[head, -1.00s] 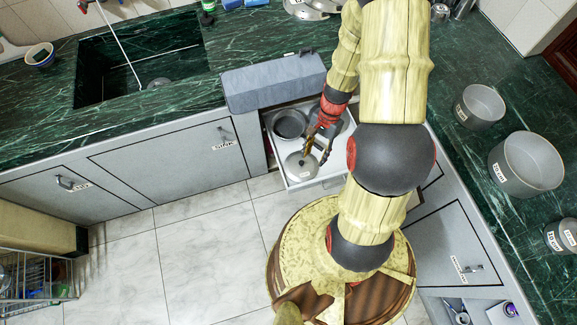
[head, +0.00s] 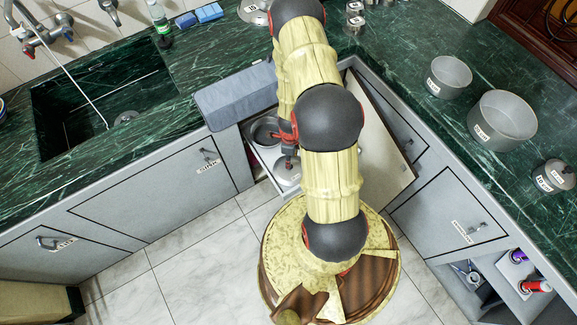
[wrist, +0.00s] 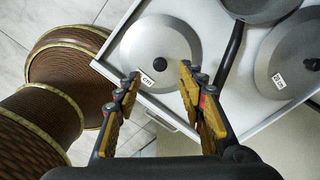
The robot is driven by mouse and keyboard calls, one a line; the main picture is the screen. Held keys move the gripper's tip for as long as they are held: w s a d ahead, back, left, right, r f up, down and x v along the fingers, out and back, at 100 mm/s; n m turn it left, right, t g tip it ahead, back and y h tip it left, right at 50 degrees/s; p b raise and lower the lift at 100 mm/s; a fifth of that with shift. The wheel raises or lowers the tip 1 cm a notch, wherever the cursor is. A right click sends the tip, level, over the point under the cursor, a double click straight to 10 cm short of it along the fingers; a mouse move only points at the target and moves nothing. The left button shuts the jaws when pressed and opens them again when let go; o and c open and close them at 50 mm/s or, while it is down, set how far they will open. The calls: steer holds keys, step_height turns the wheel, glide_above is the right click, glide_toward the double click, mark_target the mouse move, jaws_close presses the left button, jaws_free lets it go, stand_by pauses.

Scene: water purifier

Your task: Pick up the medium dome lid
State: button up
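A grey round lid with a black knob (wrist: 152,52) lies in the open white drawer in the wrist view, with a small white label near its rim. It also shows partly in the head view (head: 286,177). A second grey lid (wrist: 290,50) with a label lies to its right. In the head view my gripper (head: 288,163) points down over the drawer.
The white drawer (wrist: 108,66) also holds a dark pan (head: 264,131) with a black handle beside the first lid. A grey box-like piece (head: 236,95) sits on the counter edge above. A beige panel (head: 383,150) stands right of the drawer. Pots stand on the right counter.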

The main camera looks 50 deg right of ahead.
step_height(320, 180, down, 8)
steer(key=b, duration=0.4)
steer(key=shift+r, duration=0.25)
steer(key=shift+r, duration=0.1)
jaws_close()
stand_by(0.3)
